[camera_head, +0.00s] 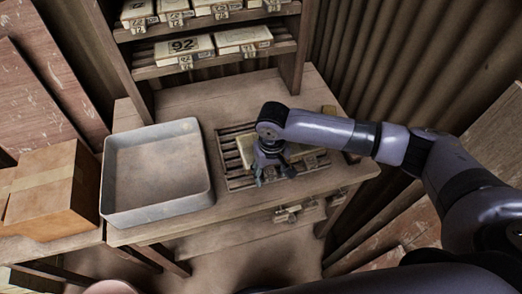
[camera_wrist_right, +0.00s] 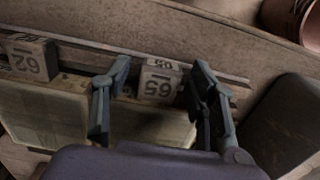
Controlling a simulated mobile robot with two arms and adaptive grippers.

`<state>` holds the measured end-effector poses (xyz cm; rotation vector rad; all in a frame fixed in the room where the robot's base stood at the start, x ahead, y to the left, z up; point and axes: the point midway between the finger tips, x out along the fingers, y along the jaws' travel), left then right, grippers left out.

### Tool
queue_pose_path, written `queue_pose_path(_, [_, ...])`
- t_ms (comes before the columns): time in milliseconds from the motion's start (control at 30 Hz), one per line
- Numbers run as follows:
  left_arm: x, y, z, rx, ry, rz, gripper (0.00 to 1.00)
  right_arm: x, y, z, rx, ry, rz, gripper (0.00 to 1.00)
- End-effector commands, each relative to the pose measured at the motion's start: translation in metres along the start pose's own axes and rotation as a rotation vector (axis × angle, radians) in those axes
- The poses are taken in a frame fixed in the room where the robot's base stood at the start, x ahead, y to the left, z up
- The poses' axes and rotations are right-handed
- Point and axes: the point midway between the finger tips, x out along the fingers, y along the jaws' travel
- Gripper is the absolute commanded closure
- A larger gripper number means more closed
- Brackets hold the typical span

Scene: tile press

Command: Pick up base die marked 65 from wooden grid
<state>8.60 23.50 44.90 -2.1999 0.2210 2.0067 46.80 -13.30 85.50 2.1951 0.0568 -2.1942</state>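The base die marked 65 (camera_wrist_right: 158,84) lies in the wooden grid, its number block and pale slab showing in the right wrist view. In the head view my right gripper (camera_head: 272,174) is low over the grid (camera_head: 238,184) and hides much of this die. In the wrist view its two fingers (camera_wrist_right: 160,72) stand open on either side of the 65 block, with a small gap visible at each side. A second die marked 62 (camera_wrist_right: 32,60) lies to the left in the wrist view. My left gripper is not in view.
A grey metal tray (camera_head: 152,213) stands left of the grid on the wooden table (camera_head: 185,97). A cardboard box (camera_head: 50,190) is further left. Shelves with more dies, one marked 92 (camera_head: 186,47), rise behind. A copper-coloured vessel (camera_wrist_right: 297,20) shows beyond the table edge.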

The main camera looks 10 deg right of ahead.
Motion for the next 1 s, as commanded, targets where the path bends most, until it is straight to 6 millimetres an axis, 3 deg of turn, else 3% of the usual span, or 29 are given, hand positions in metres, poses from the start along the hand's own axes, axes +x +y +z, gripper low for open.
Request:
queue_pose_path(733, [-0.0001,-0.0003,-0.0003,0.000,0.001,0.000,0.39,-0.0007,0.0003,-0.0003,0.000,0.000,0.001,0.99])
queue_pose_path(1000, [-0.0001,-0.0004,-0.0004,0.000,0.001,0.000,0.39,-0.0008,0.0004,-0.0004,0.000,0.000,0.001,1.00])
